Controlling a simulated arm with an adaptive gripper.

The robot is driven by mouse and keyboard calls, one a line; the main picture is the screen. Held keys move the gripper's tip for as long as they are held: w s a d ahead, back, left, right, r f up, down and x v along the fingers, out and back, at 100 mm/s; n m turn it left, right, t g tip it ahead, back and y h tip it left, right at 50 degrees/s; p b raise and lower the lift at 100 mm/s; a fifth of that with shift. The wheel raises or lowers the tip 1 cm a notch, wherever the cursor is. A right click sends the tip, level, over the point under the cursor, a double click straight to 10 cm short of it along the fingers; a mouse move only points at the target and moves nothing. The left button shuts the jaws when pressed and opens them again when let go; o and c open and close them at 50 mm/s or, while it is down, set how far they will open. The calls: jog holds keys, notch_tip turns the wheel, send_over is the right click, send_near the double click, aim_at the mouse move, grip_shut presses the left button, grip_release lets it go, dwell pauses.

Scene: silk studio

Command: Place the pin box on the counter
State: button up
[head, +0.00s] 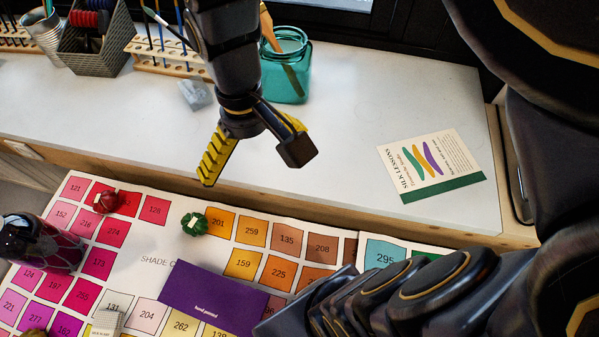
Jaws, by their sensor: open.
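A small pale grey, translucent-looking box (196,95) sits on the white counter (345,125), in front of the wooden brush rack. It may be the pin box, but I cannot read any label on it. A small whitish box with a printed label (107,322) stands on the shade chart at the bottom left, partly cut off; I cannot tell if that one is the pin box. My gripper (253,165) is open and empty, pointing down near the counter's front edge. It is to the right of the grey box and apart from it.
A teal jar (287,70) stands behind my gripper. A brush rack (165,58) and a grey basket (95,45) are at the back left. A lesson card (432,167) lies at the right. The shade chart (130,250) holds a purple card (212,302) and a dark vase (40,243).

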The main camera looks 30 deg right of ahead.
jog(key=s, duration=0.9)
jog(key=shift+s+d+r, duration=0.15)
jog(key=shift+s+d, duration=0.05)
jog(key=shift+s, duration=0.1)
